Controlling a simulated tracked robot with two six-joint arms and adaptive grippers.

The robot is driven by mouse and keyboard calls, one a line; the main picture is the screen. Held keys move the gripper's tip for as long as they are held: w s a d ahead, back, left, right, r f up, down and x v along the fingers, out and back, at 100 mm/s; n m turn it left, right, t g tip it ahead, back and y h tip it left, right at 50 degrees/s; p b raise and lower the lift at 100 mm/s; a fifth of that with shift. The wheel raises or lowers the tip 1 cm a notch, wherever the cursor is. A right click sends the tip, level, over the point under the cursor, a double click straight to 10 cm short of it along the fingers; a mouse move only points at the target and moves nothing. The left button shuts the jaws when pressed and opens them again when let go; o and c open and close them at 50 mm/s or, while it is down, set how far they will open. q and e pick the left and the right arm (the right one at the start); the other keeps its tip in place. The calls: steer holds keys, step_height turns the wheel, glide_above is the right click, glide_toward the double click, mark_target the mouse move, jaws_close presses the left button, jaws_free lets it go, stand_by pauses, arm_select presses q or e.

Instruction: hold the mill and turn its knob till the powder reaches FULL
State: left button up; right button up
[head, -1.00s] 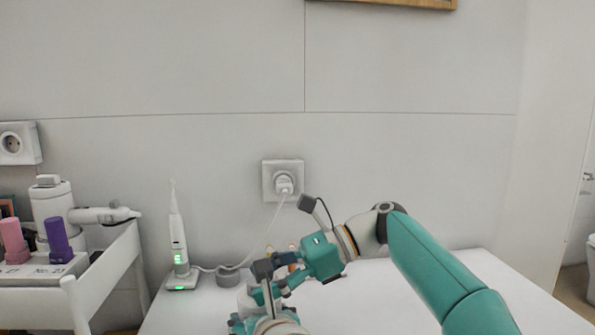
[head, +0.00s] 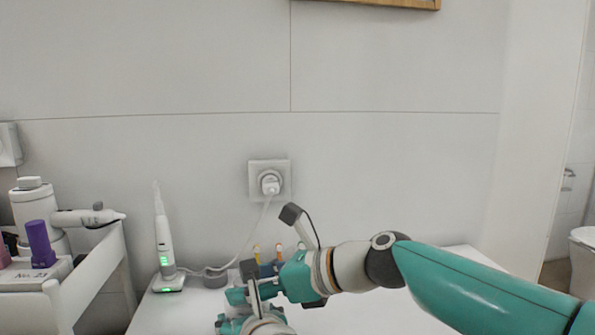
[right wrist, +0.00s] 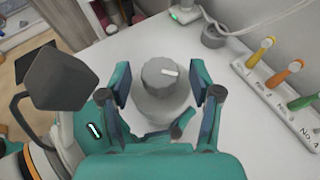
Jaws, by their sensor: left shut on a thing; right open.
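The mill's grey round knob (right wrist: 158,78) with a white mark shows from above in the right wrist view, on top of its pale body (right wrist: 160,108). My right gripper (right wrist: 160,88) is open, with one finger on each side of the knob and visible gaps to it. My left gripper (head: 232,323) is at the bottom of the head view, low down beside the mill, shut on its body. In the head view my arms hide most of the mill. The powder and any FULL mark are not visible.
A rack (right wrist: 275,90) with coloured, numbered sticks stands right of the mill. A small grey ring-like thing (right wrist: 213,36) is behind it. The right of the table (head: 400,312) is clear.

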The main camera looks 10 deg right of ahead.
steer(key=shift+s+d+r+m+t, duration=0.2)
steer(key=shift+s+m+t, duration=0.05)
steer(key=shift+m+t, duration=0.15)
steer(key=v, duration=1.2)
steer(key=s+a+r+n+y, duration=0.1)
steer(key=s+a+r+n, duration=0.1)
steer(key=r+n, duration=0.8)
steer(key=s+a+r+n+y, duration=0.2)
steer(key=r+n, duration=0.9)
steer(key=n, duration=1.3)
steer(key=shift+s+a+r, duration=0.2)
steer(key=shift+s+a, duration=0.1)
steer(key=shift+s, duration=0.8)
steer(key=shift+n, duration=0.3)
